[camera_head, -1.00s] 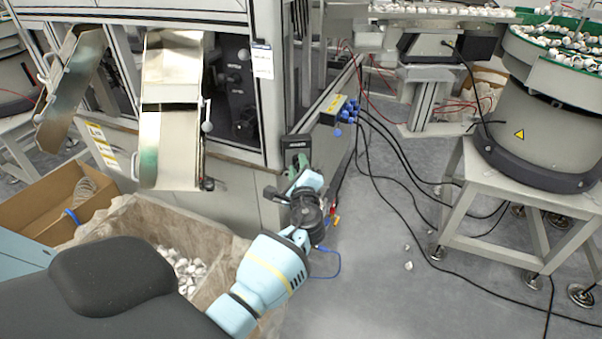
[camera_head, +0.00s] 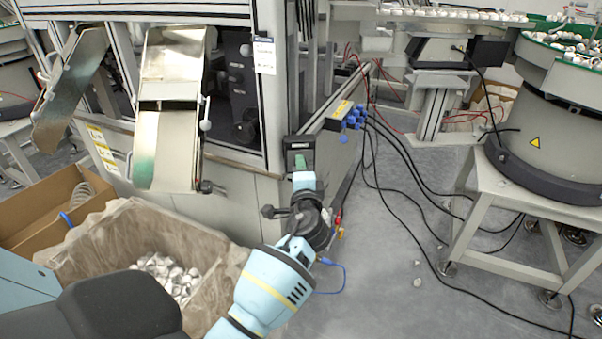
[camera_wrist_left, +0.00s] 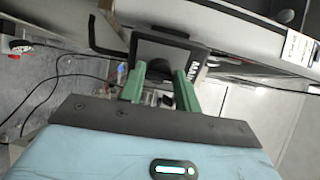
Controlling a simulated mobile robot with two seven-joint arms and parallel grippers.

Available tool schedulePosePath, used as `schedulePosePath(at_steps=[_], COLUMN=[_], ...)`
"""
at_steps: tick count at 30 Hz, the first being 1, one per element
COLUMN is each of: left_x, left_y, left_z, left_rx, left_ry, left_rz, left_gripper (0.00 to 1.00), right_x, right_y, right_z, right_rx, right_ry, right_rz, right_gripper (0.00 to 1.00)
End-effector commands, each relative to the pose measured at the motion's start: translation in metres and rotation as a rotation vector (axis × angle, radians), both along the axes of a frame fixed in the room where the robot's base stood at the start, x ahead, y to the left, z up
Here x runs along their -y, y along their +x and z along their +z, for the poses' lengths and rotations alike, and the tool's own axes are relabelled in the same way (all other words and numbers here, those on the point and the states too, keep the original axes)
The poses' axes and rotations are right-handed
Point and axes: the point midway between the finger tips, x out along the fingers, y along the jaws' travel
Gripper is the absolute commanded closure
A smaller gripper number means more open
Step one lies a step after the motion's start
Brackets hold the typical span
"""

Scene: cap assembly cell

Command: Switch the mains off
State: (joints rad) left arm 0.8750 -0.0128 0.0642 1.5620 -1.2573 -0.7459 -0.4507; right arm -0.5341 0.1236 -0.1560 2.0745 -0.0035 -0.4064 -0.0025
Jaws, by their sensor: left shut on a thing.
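The mains switch is a dark box (camera_head: 299,143) on the corner of the grey machine cabinet, above its lower panel. My left gripper (camera_head: 300,163) is right in front of it, its green fingers reaching up to the box. In the left wrist view the dark switch box (camera_wrist_left: 165,48) is straight ahead, and the two green fingers of the left gripper (camera_wrist_left: 160,82) stand at its near face. The fingers are shut on the switch's handle, which is mostly hidden between them. The handle's exact position cannot be read. My right gripper is not in view.
A yellow-and-grey connector block with blue plugs (camera_head: 352,115) sticks out right of the switch, with black cables running to the floor. A lined bin of white caps (camera_head: 125,225) stands at lower left. A bowl feeder (camera_head: 540,120) is at right. Some floor between is open.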

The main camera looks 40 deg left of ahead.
Motion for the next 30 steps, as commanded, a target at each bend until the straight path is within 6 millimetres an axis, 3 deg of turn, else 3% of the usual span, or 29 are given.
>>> schedulePosePath(at_steps=[12,13,18,30], left_x=[0.0004,0.0004,0.0002,0.0071], left_y=[0.0001,0.0001,0.0001,-0.0069], left_z=[-0.0003,-0.0003,-0.0002,-0.0008], left_rx=[0.006,0.006,0.005,0.004], left_ry=[-0.009,-0.009,-0.007,-0.007], left_rz=[0.000,0.000,0.000,-0.001], left_gripper=[0.90,0.66,0.46,0.46], right_x=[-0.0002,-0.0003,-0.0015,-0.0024], right_y=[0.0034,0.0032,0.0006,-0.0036], right_z=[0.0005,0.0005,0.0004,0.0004], right_rx=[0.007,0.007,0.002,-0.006], right_ry=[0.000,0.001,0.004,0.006], right_rz=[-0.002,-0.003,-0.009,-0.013], right_gripper=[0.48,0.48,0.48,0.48])
